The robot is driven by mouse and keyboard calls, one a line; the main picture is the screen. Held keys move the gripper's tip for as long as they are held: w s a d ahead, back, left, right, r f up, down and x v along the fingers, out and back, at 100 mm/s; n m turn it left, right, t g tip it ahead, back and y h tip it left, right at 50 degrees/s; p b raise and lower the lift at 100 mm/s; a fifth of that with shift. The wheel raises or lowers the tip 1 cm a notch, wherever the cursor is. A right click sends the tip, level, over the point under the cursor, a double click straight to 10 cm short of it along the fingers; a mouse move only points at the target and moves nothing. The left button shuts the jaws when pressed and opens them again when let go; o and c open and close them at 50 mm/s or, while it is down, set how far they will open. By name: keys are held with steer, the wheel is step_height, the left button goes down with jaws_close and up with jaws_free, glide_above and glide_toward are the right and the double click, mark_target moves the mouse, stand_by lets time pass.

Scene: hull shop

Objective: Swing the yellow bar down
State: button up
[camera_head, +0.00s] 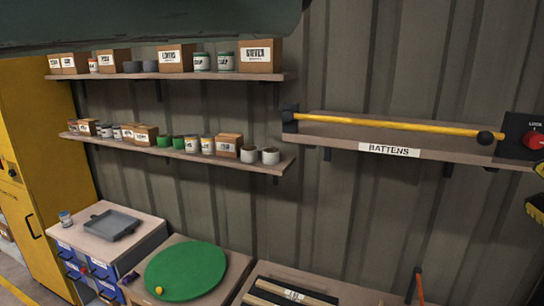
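The yellow bar (400,124) runs nearly level along the front of the shelf labelled BATTENS. Its left end meets a dark bracket (290,113). Its right end reaches a black plate (513,131) marked LOCK, which carries a red knob (535,141). A black ball (485,138) sits on or just below the bar near that end. Yellow and black parts, seemingly of my gripper (538,190), show at the right edge below the red knob, apart from the bar. They are largely cut off, so their opening is unclear.
Two shelves (215,160) with boxes, tins and cups hang at the left. Below are a drawer unit (135,238) with a grey tray, a round green mat (186,270), and a bench with battens (290,293). A yellow cabinet (30,130) stands far left. The wall below the bar's shelf looks clear.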

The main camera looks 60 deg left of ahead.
mark_target(490, 140)
steer(key=shift+t+h, duration=0.4)
steer(key=shift+h, duration=0.2)
steer(key=p+x, duration=0.2)
steer(key=x, duration=0.3)
steer(key=w+p+x, duration=0.1)
steer(key=p+x, duration=0.2)
steer(key=x, duration=0.2)
steer(key=d+p+x, duration=0.1)
steer(key=p+x, duration=0.2)
steer(key=x, duration=0.2)
steer(key=shift+w+f, duration=0.25)
steer(key=shift+f, duration=0.05)
steer(key=shift+w+a+p, duration=0.2)
steer(key=shift+p, duration=0.2)
steer(key=shift+w+a+f, duration=0.1)
steer(key=shift+w+a, duration=0.15)
steer(key=shift+a, duration=0.25)
steer(key=shift+d, duration=0.1)
jaws_close()
